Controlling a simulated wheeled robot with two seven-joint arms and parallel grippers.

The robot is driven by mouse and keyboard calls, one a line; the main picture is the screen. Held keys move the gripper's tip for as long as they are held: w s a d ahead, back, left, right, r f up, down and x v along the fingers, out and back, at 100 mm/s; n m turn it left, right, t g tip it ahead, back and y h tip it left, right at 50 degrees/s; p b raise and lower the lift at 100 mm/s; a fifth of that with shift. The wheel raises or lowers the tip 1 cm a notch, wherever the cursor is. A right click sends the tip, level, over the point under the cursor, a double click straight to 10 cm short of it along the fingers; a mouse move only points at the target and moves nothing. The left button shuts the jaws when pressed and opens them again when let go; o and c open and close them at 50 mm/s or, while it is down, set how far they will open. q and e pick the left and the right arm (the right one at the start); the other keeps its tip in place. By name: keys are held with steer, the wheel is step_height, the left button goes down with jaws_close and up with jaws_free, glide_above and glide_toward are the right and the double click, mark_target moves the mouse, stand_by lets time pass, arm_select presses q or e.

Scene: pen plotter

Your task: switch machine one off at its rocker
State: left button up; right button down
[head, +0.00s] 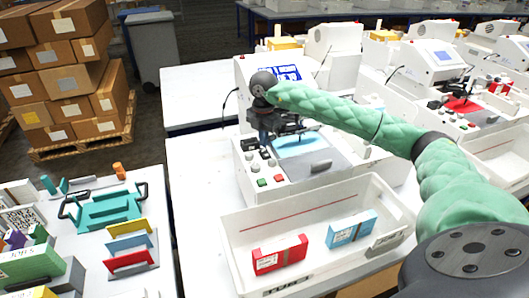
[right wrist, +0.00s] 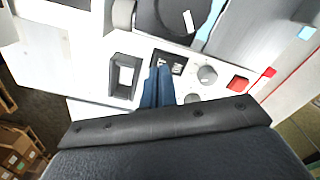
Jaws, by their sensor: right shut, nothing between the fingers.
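Machine one, a white plotter with a blue screen (head: 282,74), stands at the middle of the head view. Its front panel carries knobs, a green button (head: 262,182) and a red button (head: 278,178). In the right wrist view, a black part with white marks (right wrist: 176,60), probably the rocker, lies at the tips of my right gripper (right wrist: 163,68). The dark blue fingers are together, empty, and partly cover it; I cannot tell whether they touch. My right gripper (head: 265,136) also shows over the panel's back left in the head view. My left gripper is out of view.
A black-framed opening (right wrist: 124,76) and a grey knob (right wrist: 207,74) flank the fingertips. A white bin (head: 235,237) with a red box (head: 280,254) and a blue box (head: 350,229) stands in front of the machine.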

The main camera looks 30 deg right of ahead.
mark_target(264, 149)
steer(key=shift+f, duration=0.1)
steer(key=shift+f+b, duration=0.6)
steer(key=shift+f, duration=0.3)
stand_by(0.8)
steer(key=shift+r, duration=0.15)
steer(key=shift+r+p, duration=1.35)
steer(key=shift+r, duration=2.05)
steer(key=shift+r, duration=0.1)
